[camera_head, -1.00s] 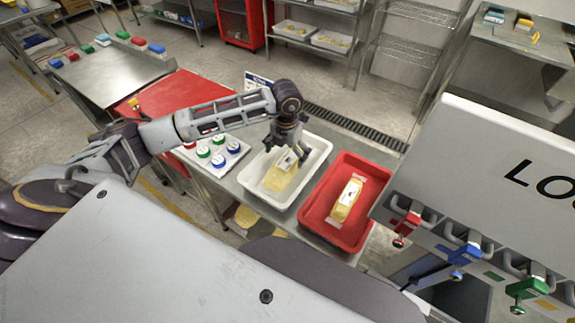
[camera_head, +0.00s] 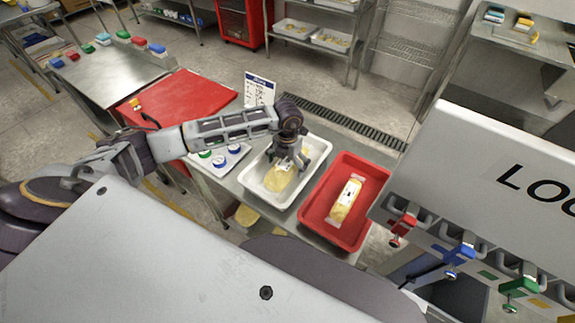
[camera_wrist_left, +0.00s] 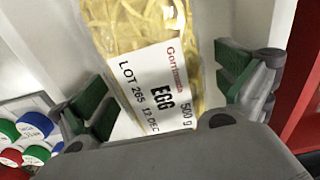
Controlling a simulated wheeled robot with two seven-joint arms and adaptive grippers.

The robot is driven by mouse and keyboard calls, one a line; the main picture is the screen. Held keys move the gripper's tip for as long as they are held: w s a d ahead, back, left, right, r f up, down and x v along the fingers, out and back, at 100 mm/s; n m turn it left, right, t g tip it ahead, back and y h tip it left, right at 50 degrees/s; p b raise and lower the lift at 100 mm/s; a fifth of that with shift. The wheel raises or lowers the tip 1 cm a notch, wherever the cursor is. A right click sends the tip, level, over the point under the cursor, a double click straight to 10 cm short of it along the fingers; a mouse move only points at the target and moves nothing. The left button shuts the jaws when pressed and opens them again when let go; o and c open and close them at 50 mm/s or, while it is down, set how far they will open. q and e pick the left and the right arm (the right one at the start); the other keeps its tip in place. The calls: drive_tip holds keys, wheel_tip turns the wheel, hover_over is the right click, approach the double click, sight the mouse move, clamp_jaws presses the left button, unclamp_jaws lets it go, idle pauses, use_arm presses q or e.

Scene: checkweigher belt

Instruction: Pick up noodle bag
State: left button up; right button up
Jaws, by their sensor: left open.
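A noodle bag (camera_head: 279,176) with a white label lies in the white tray (camera_head: 253,189). In the left wrist view the noodle bag (camera_wrist_left: 160,70) fills the middle, its label reading EGG 500 g. My left gripper (camera_head: 287,166) is over the bag, pointing down, its arm coming in from the left. In the left wrist view the open fingers of my left gripper (camera_wrist_left: 165,95) stand one on each side of the bag, with gaps. A second noodle bag (camera_head: 345,203) lies in the red tray (camera_head: 366,221), with no gripper near it. My right gripper is not in view.
Round containers with coloured lids (camera_head: 220,161) stand on a white board left of the white tray. A sign card (camera_head: 259,88) stands behind the trays. A white panel with coloured padlocks (camera_head: 461,252) is at the right.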

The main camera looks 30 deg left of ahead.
sight(288, 160)
use_arm(q)
drive_tip(key=c, duration=1.4)
drive_tip(key=shift+c, duration=0.2)
drive_tip(key=shift+r, duration=0.1)
drive_tip(key=shift+r+b, duration=0.7)
drive_tip(key=shift+r, duration=4.3)
